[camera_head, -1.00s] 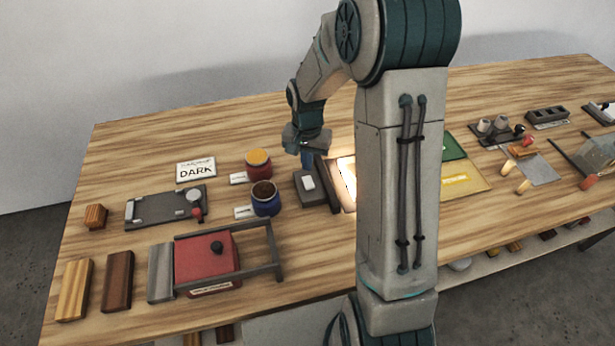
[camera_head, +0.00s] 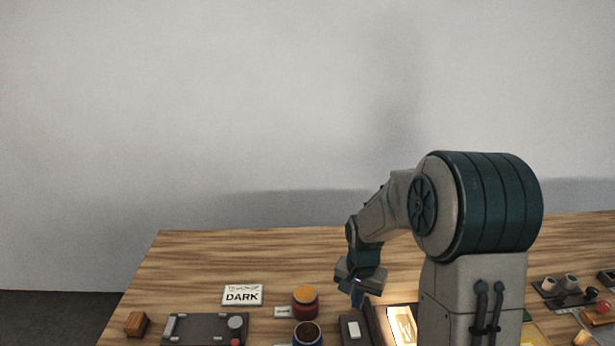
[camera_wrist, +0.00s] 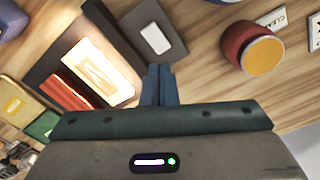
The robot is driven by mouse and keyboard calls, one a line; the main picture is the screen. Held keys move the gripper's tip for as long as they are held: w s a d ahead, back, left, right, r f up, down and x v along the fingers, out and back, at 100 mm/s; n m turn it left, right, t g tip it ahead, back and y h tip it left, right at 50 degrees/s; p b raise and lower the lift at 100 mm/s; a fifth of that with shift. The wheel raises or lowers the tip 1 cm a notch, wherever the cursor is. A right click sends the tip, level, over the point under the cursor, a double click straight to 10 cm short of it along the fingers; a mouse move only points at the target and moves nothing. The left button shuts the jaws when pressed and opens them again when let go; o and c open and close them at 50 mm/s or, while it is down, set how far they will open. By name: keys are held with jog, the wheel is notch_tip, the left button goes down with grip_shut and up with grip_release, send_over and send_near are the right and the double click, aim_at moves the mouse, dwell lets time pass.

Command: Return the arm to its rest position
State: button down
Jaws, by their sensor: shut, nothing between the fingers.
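My gripper (camera_head: 358,299) hangs at the end of my bent arm, above the wooden table beside a lit panel and a small grey switch box. In the wrist view its two blue fingers (camera_wrist: 160,84) are together with nothing between them. The lit panel (camera_wrist: 100,72) glows to the left of the fingers there. The switch box (camera_wrist: 177,50) with its white rocker lies just beyond the fingertips. I cannot tell the exact height of the fingers above the table.
A red jar with an orange top (camera_head: 305,300) and a blue jar (camera_head: 308,335) stand left of the gripper. A DARK card (camera_head: 242,295), a grey fixture (camera_head: 200,328) and a wood block (camera_head: 137,324) lie farther left. Dark holders with cups (camera_head: 562,290) stand right. The table's back strip is clear.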

jog(key=s+r+n+t, duration=0.1)
jog(key=s+r+n, duration=0.2)
jog(key=s+r, duration=0.5)
jog(key=s+r+n+t, duration=0.2)
jog(key=s+r, duration=0.5)
jog(key=s, duration=0.6)
jog(key=shift+r+n+t, duration=0.3)
jog(key=shift+r+n, duration=0.1)
jog(key=shift+a, duration=0.15)
